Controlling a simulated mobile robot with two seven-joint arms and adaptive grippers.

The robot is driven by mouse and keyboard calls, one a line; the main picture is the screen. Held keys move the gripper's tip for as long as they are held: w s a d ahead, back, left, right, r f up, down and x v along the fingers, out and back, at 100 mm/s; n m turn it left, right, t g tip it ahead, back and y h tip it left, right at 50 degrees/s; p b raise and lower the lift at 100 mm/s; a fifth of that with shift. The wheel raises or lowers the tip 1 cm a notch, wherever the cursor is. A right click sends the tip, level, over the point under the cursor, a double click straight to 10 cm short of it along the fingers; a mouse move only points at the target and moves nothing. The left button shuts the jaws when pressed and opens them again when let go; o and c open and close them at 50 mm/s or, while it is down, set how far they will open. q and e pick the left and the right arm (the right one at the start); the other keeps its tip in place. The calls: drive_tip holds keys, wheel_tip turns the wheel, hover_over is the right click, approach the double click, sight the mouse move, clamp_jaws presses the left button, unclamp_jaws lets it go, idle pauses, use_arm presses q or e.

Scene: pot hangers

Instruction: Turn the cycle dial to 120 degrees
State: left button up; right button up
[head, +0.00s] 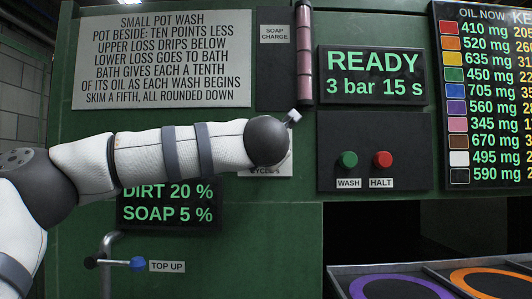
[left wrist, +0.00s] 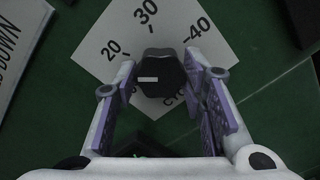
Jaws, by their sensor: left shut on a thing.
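The cycle dial's black knob (left wrist: 163,75) sits on a white scale plate (left wrist: 112,25) marked 20, 30 and 40 in the left wrist view. My left gripper (left wrist: 159,66) has a finger on each side of the knob and is shut on it. A small pale mark shows on the knob's front; I cannot tell its exact setting. In the head view my wrist hides the knob, and only the edge of the scale plate (head: 285,166) with part of a "CYCLE S" label shows. My right gripper is not in view.
A green WASH button (head: 348,160) and a red HALT button (head: 382,159) are right of the dial. The display (head: 371,76) reads READY, 3 bar 15 s. A blue TOP UP handle (head: 138,264) is below my arm. Ringed trays (head: 400,289) lie lower right.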

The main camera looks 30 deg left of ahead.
use_arm(q)
drive_tip(key=m, duration=1.3)
drive_tip(key=o, duration=1.3)
